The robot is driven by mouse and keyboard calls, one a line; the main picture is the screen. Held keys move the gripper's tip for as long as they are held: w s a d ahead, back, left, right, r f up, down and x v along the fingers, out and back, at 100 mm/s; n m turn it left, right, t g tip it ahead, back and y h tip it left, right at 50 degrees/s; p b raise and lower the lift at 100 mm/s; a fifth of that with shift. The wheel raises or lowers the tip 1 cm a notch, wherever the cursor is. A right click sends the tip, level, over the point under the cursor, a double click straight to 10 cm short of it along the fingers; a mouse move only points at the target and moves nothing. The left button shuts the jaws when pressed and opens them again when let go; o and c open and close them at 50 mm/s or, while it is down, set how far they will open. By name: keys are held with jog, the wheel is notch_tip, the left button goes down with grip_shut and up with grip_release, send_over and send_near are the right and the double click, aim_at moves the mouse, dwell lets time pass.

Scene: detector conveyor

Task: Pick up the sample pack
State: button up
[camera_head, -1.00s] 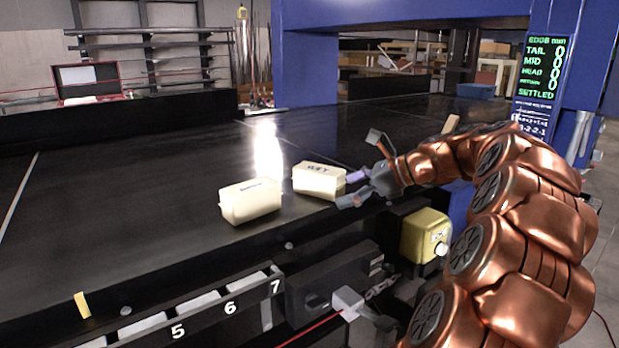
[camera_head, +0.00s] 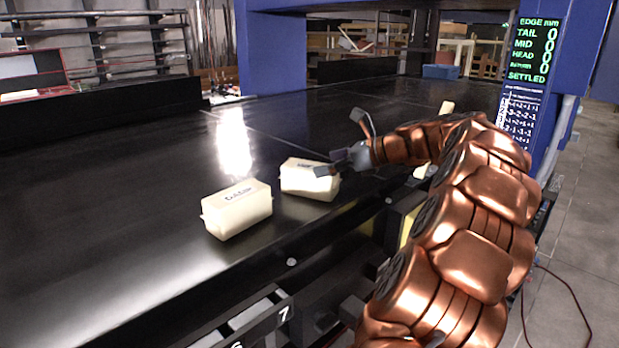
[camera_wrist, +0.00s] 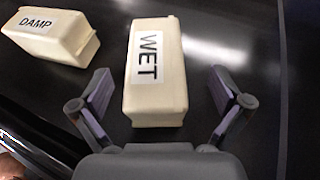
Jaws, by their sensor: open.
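My gripper (camera_head: 345,145) is open beside the right end of the WET pack. In the wrist view the two fingers (camera_wrist: 160,88) stand apart on either side of the WET pack's near end, with gaps visible. I cannot tell the height between them.
The conveyor (camera_head: 110,215) is clear to the left and behind the packs. A blue gantry (camera_head: 268,55) spans the back, with a green-lit display (camera_head: 533,50) on its right post. A numbered rack (camera_head: 262,318) is along the front edge. A blue box (camera_head: 440,71) sits far back.

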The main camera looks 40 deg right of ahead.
aim_at(310, 166)
jog(key=x, duration=0.2)
jog(key=p+x, duration=0.1)
jog(key=x, duration=0.1)
jog(key=shift+s+a, duration=0.2)
jog(key=shift+a, duration=0.1)
jog(key=shift+w+a+f+p, duration=0.1)
jog(key=shift+w+f+p, duration=0.15)
jog(key=shift+w+p, duration=0.1)
jog(key=shift+s+a+f, duration=0.1)
jog(key=shift+f, duration=0.15)
jog(key=c, duration=1.8)
jog(key=shift+r+b, duration=0.9)
jog(key=shift+r, duration=4.4)
